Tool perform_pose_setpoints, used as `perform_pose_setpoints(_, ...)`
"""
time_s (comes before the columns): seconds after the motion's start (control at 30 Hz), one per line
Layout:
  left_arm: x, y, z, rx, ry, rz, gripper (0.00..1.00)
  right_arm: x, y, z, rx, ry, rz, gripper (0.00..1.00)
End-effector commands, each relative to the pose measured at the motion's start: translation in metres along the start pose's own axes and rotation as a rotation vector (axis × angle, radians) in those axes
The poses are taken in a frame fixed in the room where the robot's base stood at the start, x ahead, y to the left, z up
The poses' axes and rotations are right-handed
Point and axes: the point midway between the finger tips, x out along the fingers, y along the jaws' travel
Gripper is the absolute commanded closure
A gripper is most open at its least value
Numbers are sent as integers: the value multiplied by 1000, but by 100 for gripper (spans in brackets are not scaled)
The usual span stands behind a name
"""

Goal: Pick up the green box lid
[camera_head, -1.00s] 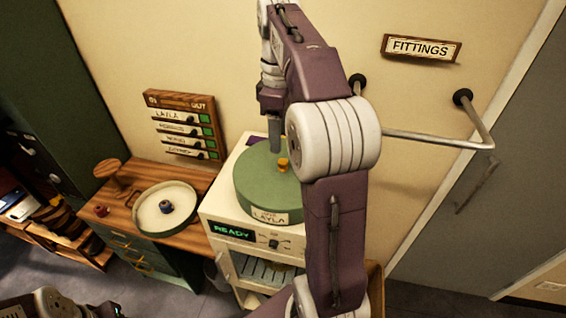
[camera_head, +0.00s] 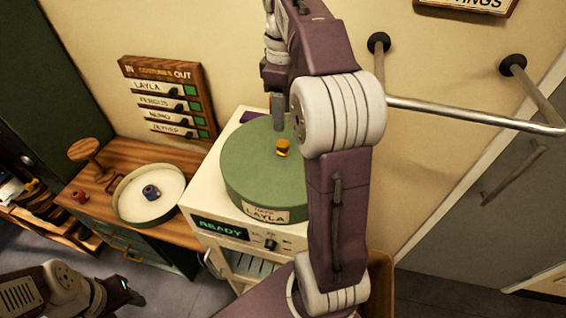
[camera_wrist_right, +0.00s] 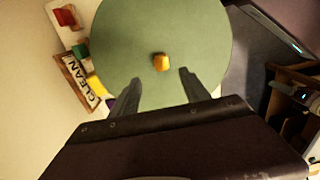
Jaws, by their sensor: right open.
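The seam between lid and box is not clear. My right gripper (camera_head: 279,118) is over the lid's back part, its fingers pointing down. The right wrist view shows it open and empty (camera_wrist_right: 162,92), with the green lid (camera_wrist_right: 160,25) beyond the fingers and the yellow knob (camera_wrist_right: 160,62) between and ahead of the tips. My left gripper (camera_head: 128,292) is low at the left, far from the lid; its jaws are unclear.
The white cabinet (camera_head: 213,227) shows READY. Left of it, a wooden desk (camera_head: 100,190) bears a shallow cream-lined round tray (camera_head: 131,206) with a small blue object inside. An IN/OUT board (camera_head: 165,68) and a metal rail (camera_head: 450,112) are on the wall.

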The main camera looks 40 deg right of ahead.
Motion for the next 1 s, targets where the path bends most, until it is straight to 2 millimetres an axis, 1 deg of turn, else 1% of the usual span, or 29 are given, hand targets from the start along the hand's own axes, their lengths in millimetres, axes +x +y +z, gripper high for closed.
perform_pose_setpoints(0.07, 0, 0, 0, 0, 1, 0, 50, 6, -1, 0, 0, -2, -3, 45)
perform_pose_setpoints(0.13, 2, 0, 0, 0, 1, 0, 50, 19, -1, 0, 0, -2, -4, 45)
perform_pose_setpoints(0.23, 2, 0, 0, 0, 0, 0, 50, 32, -1, 0, 0, -1, -2, 45)
perform_pose_setpoints(0.3, 2, 0, 0, 0, 0, 0, 50, 36, -1, 0, 0, -1, -1, 45)
perform_pose_setpoints(0.4, 1, 0, 0, 0, 0, 0, 50, 38, 0, 0, 0, 0, 0, 45)
perform_pose_setpoints(0.47, 0, 0, 0, 0, 0, 0, 50, 44, -1, 0, 0, -2, -3, 45)
perform_pose_setpoints(0.6, -5, 0, -1, 0, 0, 0, 50, 69, -4, 1, 0, -3, -6, 45)
perform_pose_setpoints(0.7, -5, 0, -1, 0, 0, 0, 50, 84, -3, 0, 0, -2, -4, 45)
perform_pose_setpoints(0.8, -5, 0, -1, 0, 0, 0, 50, 89, -3, 0, 0, -1, -1, 45)
perform_pose_setpoints(0.97, -4, 0, -1, 0, 0, 0, 50, 89, -2, 0, 0, 0, 0, 45)
perform_pose_setpoints(1.0, -4, 0, -1, 0, 0, 0, 50, 89, -2, 0, 0, 0, 0, 54)
